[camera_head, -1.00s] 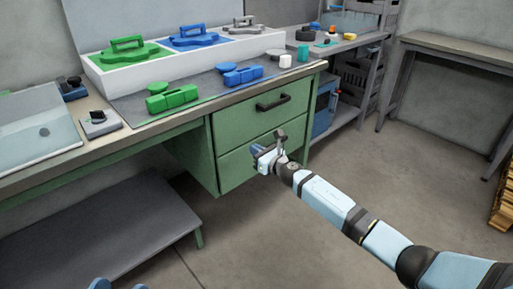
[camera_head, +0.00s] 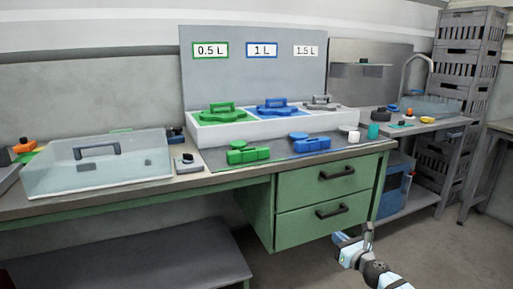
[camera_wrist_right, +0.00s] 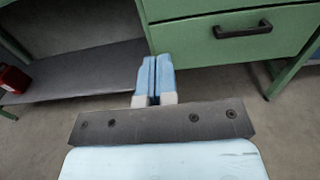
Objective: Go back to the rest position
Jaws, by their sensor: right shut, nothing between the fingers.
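My right gripper (camera_head: 352,246) is in front of the green drawer cabinet (camera_head: 287,212), low and apart from it, in the head view. In the right wrist view its two blue fingers (camera_wrist_right: 155,80) lie together with nothing between them. Both drawers look shut; the lower drawer handle (camera_head: 332,210) is just above and left of the gripper in the head view. A drawer handle (camera_wrist_right: 243,30) also shows at the upper right of the wrist view. My left gripper is not in view.
On the workbench are a clear bin (camera_head: 98,176), a white tray (camera_head: 262,129) with green, blue and grey lidded pieces, and a green block (camera_head: 248,155) and blue block (camera_head: 312,144). A low grey shelf (camera_head: 125,268) is at lower left.

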